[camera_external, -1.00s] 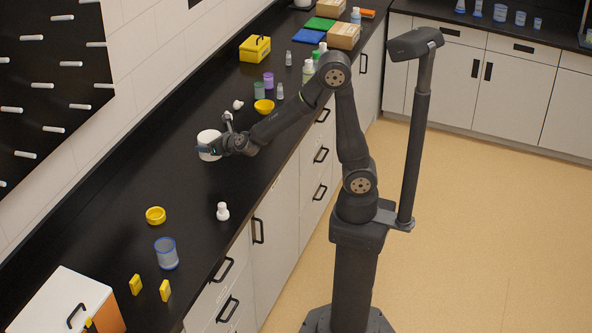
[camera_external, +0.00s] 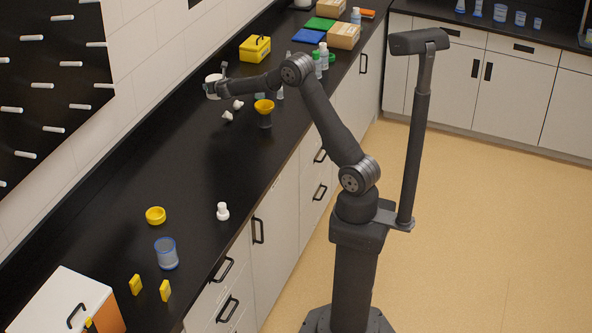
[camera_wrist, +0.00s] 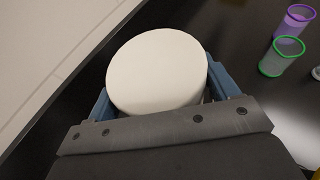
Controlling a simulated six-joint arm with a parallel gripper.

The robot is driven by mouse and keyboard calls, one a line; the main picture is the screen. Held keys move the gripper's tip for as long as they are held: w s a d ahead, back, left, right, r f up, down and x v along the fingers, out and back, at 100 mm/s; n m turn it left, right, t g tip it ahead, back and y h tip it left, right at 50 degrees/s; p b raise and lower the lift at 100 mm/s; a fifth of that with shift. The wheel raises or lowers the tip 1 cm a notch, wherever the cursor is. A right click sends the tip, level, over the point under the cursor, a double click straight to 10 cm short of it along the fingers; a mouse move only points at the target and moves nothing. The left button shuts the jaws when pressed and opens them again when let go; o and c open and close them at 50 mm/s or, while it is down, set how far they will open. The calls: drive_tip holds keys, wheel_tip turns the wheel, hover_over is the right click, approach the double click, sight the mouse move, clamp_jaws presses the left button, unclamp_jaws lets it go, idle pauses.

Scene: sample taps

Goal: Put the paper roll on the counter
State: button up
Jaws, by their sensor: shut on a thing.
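The white paper roll (camera_external: 213,86) is in my gripper (camera_external: 211,90), near the wall side of the black counter (camera_external: 150,170). In the wrist view the roll (camera_wrist: 157,72) shows its pale round end toward the camera. The blue fingers of my gripper (camera_wrist: 160,95) sit on both sides of the roll, shut on it. The roll appears to be above the counter, but I cannot tell the exact gap beneath it.
A purple cup (camera_wrist: 294,20) and a green-rimmed cup (camera_wrist: 281,57) stand to the right of the roll. A yellow box (camera_external: 255,48) stands farther back. A yellow bowl (camera_external: 264,106) and small white items (camera_external: 228,115) are nearby. The counter's middle stretch is largely clear.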

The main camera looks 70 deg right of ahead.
drive_tip(key=s+d+m+g+h, duration=0.1)
drive_tip(key=s+d+m+g, duration=0.15)
drive_tip(key=d, duration=2.15)
drive_tip(key=s+d+h, duration=0.1)
drive_tip(key=s+d, duration=0.4)
drive_tip(key=d, duration=0.5)
drive_tip(key=s+d, duration=0.6)
drive_tip(key=d, duration=0.4)
drive_tip(key=shift+m+g, duration=0.25)
drive_tip(key=shift+m, duration=0.1)
drive_tip(key=shift+s+f, duration=0.1)
drive_tip(key=shift+f, duration=5.1)
drive_tip(key=shift+f, duration=0.15)
drive_tip(key=o, duration=1.1)
drive_tip(key=shift+c, duration=0.2)
